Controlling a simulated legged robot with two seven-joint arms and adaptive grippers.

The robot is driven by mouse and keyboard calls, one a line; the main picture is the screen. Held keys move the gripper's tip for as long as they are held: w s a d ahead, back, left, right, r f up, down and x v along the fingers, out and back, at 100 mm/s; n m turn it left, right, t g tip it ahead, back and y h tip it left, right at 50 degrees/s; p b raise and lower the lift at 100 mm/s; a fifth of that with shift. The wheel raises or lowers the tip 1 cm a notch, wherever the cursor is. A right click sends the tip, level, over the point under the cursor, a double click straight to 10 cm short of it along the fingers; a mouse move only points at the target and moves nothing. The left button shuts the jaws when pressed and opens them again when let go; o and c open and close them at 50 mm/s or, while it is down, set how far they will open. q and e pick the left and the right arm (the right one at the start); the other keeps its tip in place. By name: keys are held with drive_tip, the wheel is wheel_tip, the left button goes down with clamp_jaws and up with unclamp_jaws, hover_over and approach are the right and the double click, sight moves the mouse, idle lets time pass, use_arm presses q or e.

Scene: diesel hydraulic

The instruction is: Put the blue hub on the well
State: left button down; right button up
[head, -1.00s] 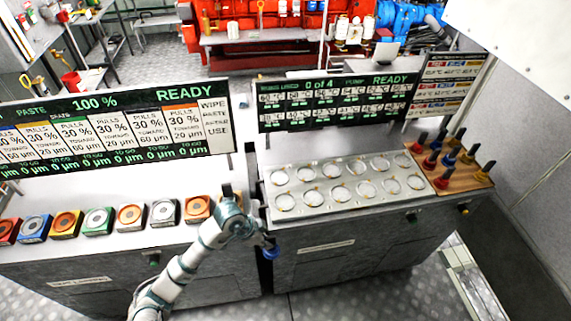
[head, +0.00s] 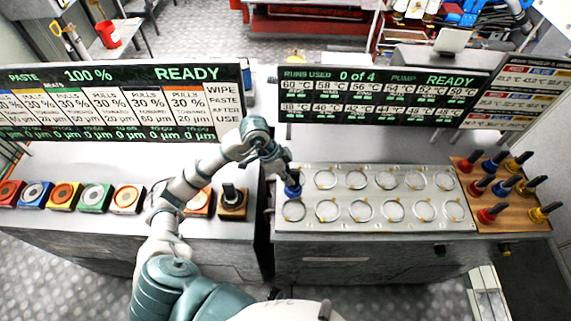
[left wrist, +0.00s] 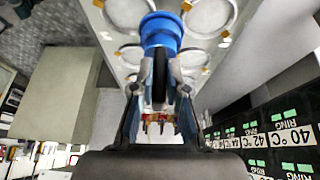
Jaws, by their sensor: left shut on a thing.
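A blue hub (head: 292,190) is held in my left gripper (head: 289,176) at the left end of the grey plate (head: 285,219) with two rows of round wells. The left wrist view shows the blue hub (left wrist: 160,29) between the two fingers (left wrist: 161,80), its round end pointing away from the gripper. In the head view the hub covers the place of the back-left well; a front-left well (head: 293,211) shows just in front of it. I cannot tell whether the hub touches the plate. My right gripper is not in view.
A wooden rack (head: 488,211) with several red, blue and yellow handled pieces stands right of the plate. Display boards (head: 378,97) rise behind the benches. Coloured blocks (head: 97,197) line the left bench, with a dark-handled piece (head: 232,196) at its right end.

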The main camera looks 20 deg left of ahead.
use_arm(q)
drive_tip(key=w+a+f, duration=0.1)
drive_tip(key=w, duration=0.1)
drive_tip(key=w+a+f, duration=0.1)
drive_tip(key=w, duration=0.1)
drive_tip(key=w+a+f+p, duration=0.1)
drive_tip(key=w, duration=0.1)
drive_tip(key=shift+w+f, duration=0.1)
drive_tip(key=shift+w, duration=0.15)
drive_tip(key=shift+a+f, duration=0.3)
drive_tip(key=shift+f, duration=0.1)
drive_tip(key=shift+d, duration=0.2)
drive_tip(key=c, duration=1.2)
unclamp_jaws()
drive_tip(key=shift+d, duration=0.25)
drive_tip(key=shift+d+r, duration=0.1)
drive_tip(key=shift+d, duration=0.3)
drive_tip(key=shift+r, duration=0.1)
drive_tip(key=shift+a+r, duration=0.25)
drive_tip(key=shift+a, duration=0.05)
drive_tip(key=shift+b+v, duration=0.35)
drive_tip(key=shift+v, duration=5.3)
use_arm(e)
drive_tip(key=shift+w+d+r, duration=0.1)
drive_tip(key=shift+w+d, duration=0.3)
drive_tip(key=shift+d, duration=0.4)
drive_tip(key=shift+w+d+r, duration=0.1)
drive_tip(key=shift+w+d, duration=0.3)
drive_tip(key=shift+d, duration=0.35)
